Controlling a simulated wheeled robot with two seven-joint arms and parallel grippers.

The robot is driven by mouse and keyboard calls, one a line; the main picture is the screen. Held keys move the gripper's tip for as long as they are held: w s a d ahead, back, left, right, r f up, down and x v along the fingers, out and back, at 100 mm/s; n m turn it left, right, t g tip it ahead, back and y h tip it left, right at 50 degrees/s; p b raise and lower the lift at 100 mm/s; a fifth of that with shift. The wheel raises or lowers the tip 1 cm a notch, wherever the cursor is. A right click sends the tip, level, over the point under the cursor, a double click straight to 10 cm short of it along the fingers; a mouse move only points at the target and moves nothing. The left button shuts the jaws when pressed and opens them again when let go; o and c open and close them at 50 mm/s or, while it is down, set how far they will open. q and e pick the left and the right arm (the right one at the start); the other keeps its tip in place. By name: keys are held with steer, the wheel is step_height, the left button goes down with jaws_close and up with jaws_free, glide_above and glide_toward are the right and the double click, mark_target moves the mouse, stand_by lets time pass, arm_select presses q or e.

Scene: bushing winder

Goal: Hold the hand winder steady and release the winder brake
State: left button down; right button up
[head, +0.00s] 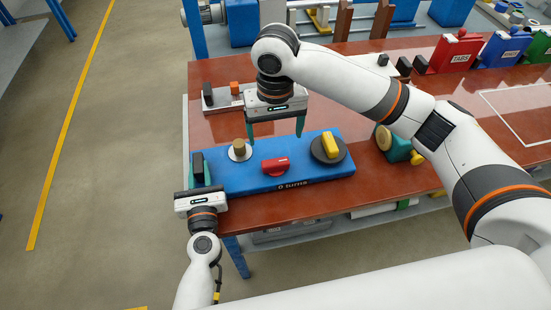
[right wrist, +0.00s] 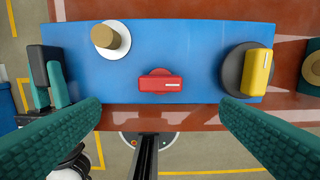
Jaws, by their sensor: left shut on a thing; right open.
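The hand winder is a long blue base (head: 225,180) marked "0 turns" at the table's front edge. It carries a wooden peg on a white disc (head: 239,152), a red handle (head: 276,166) in the middle and a yellow handle (head: 330,145) on a dark disc. The red handle lies crosswise in the right wrist view (right wrist: 161,85). My left gripper (head: 201,179) is shut on the black grip (head: 197,165) at the base's left end; the right wrist view shows this grip (right wrist: 44,66) between green fingers. My right gripper (head: 275,129) is open and empty above the winder.
A grey fixture (head: 222,104) with black and orange blocks stands behind the winder. A green part with a brass disc (head: 386,140) lies to its right. Red (head: 455,55), blue and green bins stand at the back right.

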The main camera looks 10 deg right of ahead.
mark_target(276, 161)
step_height(276, 161, down, 11)
steer(key=shift+f, duration=0.2)
stand_by(0.3)
steer(key=c, duration=1)
